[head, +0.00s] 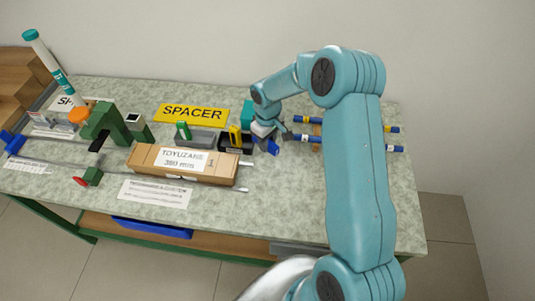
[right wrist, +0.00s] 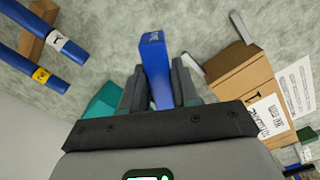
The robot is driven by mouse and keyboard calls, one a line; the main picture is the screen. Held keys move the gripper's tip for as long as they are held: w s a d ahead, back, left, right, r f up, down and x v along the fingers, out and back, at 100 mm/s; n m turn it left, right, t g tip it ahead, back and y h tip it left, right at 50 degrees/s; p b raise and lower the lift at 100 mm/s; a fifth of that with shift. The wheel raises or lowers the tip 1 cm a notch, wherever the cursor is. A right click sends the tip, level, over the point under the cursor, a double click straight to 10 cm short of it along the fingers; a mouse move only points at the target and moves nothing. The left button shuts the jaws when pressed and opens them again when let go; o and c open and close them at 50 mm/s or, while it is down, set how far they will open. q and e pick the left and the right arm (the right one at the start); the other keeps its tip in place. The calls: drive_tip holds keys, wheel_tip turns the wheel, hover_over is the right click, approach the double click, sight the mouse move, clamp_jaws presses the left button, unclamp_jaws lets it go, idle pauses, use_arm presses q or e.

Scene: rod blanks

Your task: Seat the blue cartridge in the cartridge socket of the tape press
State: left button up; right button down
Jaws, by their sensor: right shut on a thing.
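The blue cartridge (head: 273,147) is between the fingers of my right gripper (head: 268,137), right of the long cardboard box. In the right wrist view, the blue cartridge (right wrist: 154,56) sticks out past the fingertips of the shut right gripper (right wrist: 156,82), above the table. A green machine (head: 104,122) with a black part at its front stands at the left of the table; it looks like the tape press. I cannot make out its cartridge socket. My left gripper is not in view.
A cardboard box (head: 142,156) lies mid-table. Behind it are a grey tray (head: 203,138) with a green piece, a yellow piece (head: 235,135) in a black holder, and a yellow SPACER sign (head: 191,114). Blue rods (head: 386,147) lie at the right. The front right tabletop is clear.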

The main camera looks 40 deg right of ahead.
wheel_tip(320, 180, up, 10)
drive_tip(key=b, duration=0.1)
drive_tip(key=shift+r, duration=0.25)
